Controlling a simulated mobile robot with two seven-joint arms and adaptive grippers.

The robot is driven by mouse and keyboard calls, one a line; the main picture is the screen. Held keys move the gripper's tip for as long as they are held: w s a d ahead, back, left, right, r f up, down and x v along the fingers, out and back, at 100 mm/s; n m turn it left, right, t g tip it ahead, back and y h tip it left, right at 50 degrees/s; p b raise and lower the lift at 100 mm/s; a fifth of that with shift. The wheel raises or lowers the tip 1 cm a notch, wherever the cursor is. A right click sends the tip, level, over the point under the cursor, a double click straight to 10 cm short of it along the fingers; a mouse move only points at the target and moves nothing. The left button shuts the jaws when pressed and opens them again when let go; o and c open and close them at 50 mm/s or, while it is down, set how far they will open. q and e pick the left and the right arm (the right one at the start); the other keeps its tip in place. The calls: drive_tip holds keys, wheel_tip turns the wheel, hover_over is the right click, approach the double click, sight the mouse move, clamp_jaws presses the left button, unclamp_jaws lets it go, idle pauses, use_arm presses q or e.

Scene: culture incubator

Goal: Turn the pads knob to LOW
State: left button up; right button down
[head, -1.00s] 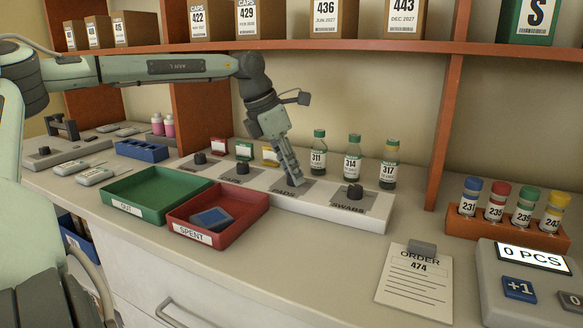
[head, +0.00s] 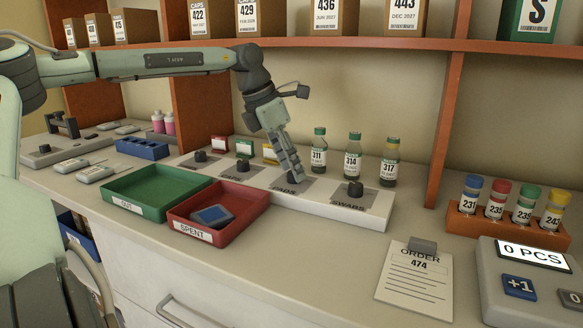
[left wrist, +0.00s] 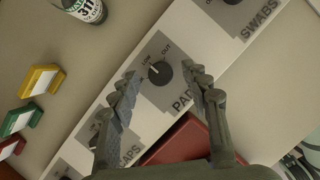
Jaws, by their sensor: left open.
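The pads knob (left wrist: 160,73) is a dark round knob on a grey plate marked PADS, seen in the left wrist view. LOW and OUT are printed above it in that view, and a pale mark on the knob faces up and left, roughly toward LOW. My left gripper (left wrist: 162,82) is open, with one finger on each side of the knob's near edge; I cannot tell whether they touch it. In the head view my left gripper (head: 293,177) points down over the PADS plate (head: 284,186) and its fingers hide the knob. My right gripper is out of view.
The SWABS knob (head: 354,188) stands to the right on the same white panel (head: 330,211). Several vials, including vial 317 (head: 389,164), stand just behind it. A red SPENT tray (head: 252,207) with a blue item and a green tray (head: 130,190) lie in front and left.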

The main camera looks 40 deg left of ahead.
use_arm(q)
drive_tip(key=v, duration=1.1)
drive_tip(key=shift+s, duration=0.1)
